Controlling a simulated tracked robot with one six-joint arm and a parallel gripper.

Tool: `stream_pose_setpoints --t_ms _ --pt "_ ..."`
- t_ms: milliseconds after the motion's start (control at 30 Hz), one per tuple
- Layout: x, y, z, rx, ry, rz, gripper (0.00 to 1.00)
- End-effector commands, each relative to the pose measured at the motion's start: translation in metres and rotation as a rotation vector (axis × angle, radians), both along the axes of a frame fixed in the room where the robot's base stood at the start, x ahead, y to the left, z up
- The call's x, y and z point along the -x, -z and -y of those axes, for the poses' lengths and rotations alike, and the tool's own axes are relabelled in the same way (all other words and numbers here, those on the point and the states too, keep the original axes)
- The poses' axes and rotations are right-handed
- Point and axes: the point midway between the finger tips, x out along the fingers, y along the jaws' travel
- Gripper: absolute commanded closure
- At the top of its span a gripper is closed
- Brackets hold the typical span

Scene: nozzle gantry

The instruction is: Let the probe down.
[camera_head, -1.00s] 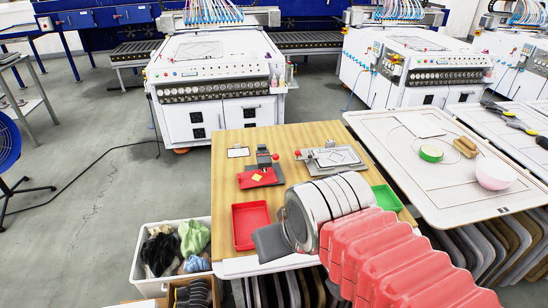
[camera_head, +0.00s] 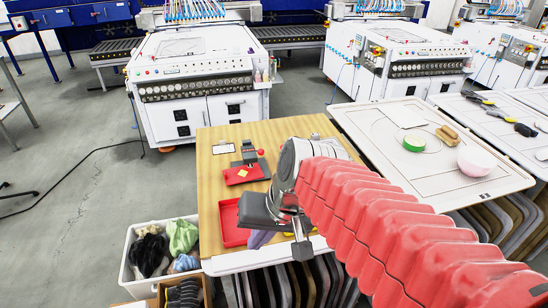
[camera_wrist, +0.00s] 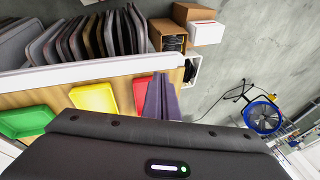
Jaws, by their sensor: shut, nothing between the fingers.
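A small dark stand (camera_head: 248,152) with a red knob (camera_head: 261,152) stands on the wooden table's far left part. A red plate (camera_head: 244,173) with a yellow square on it lies in front of it. I cannot make out a probe clearly; it is too small to tell. My gripper (camera_head: 259,239) is near the table's front edge, over or beside a red tray (camera_head: 228,222), well nearer than the stand. Its purple fingers (camera_wrist: 161,98) are shut and empty in the wrist view. My arm hides the right part of the table.
The table (camera_head: 211,190) also bears a yellow tray (camera_wrist: 95,97) and a green tray (camera_wrist: 28,121). A bin of cloths (camera_head: 128,272) stands left of it. A white-topped table (camera_head: 375,134) adjoins at right. White machines (camera_head: 195,85) stand behind.

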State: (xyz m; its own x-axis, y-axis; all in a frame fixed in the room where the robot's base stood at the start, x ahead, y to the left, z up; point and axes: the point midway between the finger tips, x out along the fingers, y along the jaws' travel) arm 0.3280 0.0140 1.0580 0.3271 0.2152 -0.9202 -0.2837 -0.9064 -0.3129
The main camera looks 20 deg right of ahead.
Motion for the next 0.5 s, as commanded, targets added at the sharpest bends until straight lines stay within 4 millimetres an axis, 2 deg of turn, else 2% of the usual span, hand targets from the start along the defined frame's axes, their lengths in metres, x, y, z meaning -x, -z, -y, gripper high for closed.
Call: stream_pose_setpoints --t_ms 500 --pt "-0.045 0.013 0.004 -0.334 0.271 -0.119 1.0"
